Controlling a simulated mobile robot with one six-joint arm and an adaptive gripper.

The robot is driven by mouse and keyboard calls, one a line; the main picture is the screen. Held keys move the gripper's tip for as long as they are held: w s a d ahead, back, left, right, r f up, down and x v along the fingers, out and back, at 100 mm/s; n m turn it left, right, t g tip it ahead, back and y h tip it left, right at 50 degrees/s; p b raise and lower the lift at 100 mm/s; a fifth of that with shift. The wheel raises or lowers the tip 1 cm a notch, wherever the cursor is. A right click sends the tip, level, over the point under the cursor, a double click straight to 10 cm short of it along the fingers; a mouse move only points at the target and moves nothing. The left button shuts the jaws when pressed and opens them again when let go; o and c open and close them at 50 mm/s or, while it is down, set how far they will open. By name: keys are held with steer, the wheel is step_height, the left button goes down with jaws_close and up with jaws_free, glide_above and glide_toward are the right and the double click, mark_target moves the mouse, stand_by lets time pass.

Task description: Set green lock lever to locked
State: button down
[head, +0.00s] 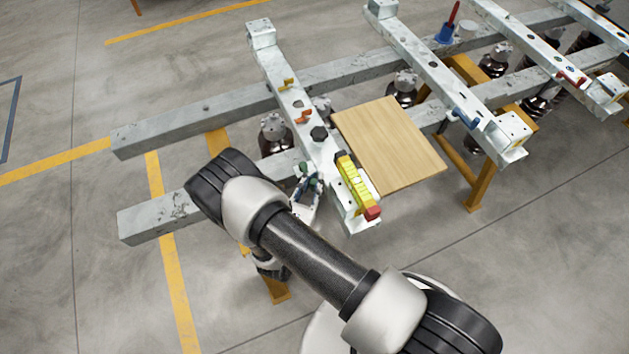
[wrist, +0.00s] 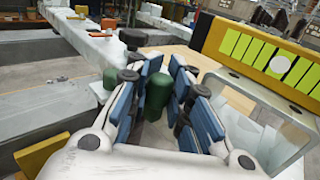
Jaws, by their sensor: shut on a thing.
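The green lock lever (wrist: 157,95) shows in the wrist view as a rounded green piece between my fingers. In the head view my gripper (head: 308,188) is at the left side of the near end of a pale metal beam (head: 276,62). Only a small bit of green (head: 303,168) shows there, and the lever's exact angle is hard to tell.
A yellow bar with a red end (head: 357,187) lies on the beam right beside my gripper. A wooden board (head: 388,145) is to its right. A black knob (head: 319,133), an orange lever (head: 303,117) and a yellow lever (head: 287,84) are farther along the beam.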

steer(key=shift+s+d+f, duration=0.15)
steer(key=shift+s+d, duration=0.05)
steer(key=shift+d, duration=0.15)
steer(key=c, duration=1.7)
jaws_free()
steer(key=shift+o, duration=1.2)
steer(key=shift+a, duration=0.1)
steer(key=shift+w+r, duration=0.1)
steer(key=shift+r, duration=0.1)
